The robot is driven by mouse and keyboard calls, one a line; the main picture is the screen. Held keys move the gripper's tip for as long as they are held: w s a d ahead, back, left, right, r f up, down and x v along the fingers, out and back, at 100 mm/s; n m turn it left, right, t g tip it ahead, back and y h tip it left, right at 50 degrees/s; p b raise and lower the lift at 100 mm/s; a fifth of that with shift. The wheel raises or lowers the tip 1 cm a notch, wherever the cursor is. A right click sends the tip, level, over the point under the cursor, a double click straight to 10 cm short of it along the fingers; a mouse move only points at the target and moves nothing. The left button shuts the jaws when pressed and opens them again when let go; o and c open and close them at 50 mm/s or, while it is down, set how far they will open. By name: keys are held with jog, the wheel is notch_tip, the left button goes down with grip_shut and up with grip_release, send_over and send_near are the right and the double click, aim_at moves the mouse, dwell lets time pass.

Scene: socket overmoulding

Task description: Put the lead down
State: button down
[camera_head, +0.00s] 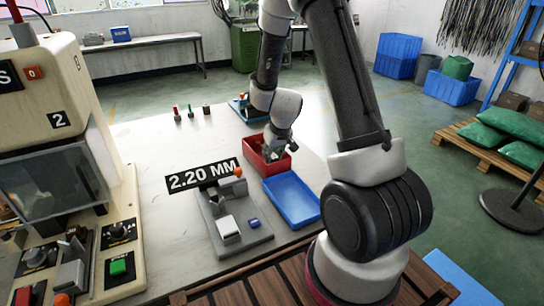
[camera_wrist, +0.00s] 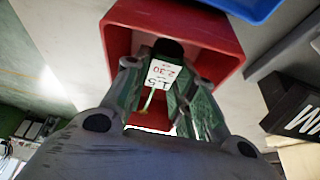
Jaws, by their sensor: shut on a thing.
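My gripper (camera_wrist: 160,92) is shut on the lead, and in the head view my gripper (camera_head: 276,144) is at the red bin (camera_head: 253,165). The lead shows in the wrist view as a white tag (camera_wrist: 164,74) with printed numbers and a thin yellow-green strand between the fingers. A dark round end lies just beyond the tag. The red bin (camera_wrist: 120,40) fills the wrist view behind the fingers. I cannot tell whether the lead touches the bin. In the head view the lead is too small or hidden to make out.
An empty blue tray (camera_head: 291,199) stands beside the red bin, on its near side. A grey fixture (camera_head: 232,236) with an orange knob and a "2.20 MM" sign (camera_head: 203,175) are to the left. Another blue tray (camera_head: 238,105) is farther back. A moulding machine (camera_head: 60,150) stands at left.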

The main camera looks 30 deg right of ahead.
jog(key=shift+f, duration=0.45)
jog(key=shift+f, duration=0.1)
jog(key=shift+f, duration=0.4)
jog(key=shift+a+f, duration=0.1)
jog(key=c, duration=1.2)
grip_release()
jog(key=shift+o, duration=0.2)
